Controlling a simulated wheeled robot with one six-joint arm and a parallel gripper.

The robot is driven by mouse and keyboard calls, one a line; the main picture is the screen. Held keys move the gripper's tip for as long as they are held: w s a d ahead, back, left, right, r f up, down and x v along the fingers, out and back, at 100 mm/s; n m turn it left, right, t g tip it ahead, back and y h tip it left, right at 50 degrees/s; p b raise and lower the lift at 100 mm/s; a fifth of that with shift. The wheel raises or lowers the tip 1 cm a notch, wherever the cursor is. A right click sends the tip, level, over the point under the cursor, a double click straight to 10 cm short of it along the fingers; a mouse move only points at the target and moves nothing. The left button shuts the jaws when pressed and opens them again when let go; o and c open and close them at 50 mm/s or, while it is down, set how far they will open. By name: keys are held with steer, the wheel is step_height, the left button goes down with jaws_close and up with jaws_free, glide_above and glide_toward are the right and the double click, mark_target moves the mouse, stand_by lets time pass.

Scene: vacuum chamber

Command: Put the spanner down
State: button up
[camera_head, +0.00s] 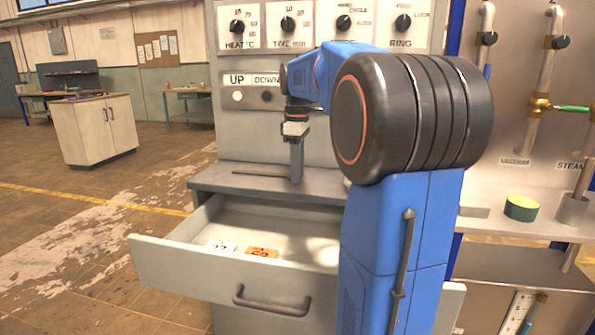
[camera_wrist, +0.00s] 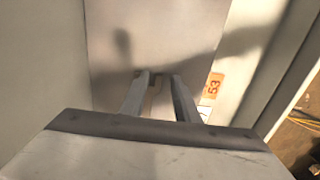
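No spanner can be made out for certain. A thin dark strip (camera_head: 258,175) lies along the grey ledge of the cabinet in the head view, beside my fingertips; I cannot tell whether it is a spanner or a slot. My gripper (camera_head: 296,178) points down, its tips low at the ledge (camera_head: 215,181). In the wrist view my gripper (camera_wrist: 156,76) shows two fingers with a narrow gap and nothing clear between them. Shadow around the tips hides detail there.
Below the ledge a drawer (camera_head: 165,265) stands open, holding a white numbered card (camera_head: 220,246) and an orange numbered tag (camera_head: 262,253). A panel with knobs (camera_head: 288,25) rises behind. To the right, a shelf carries a green round object (camera_head: 521,208) beneath pipes.

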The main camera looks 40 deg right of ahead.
step_height(320, 180, up, 12)
stand_by(0.5)
stand_by(0.5)
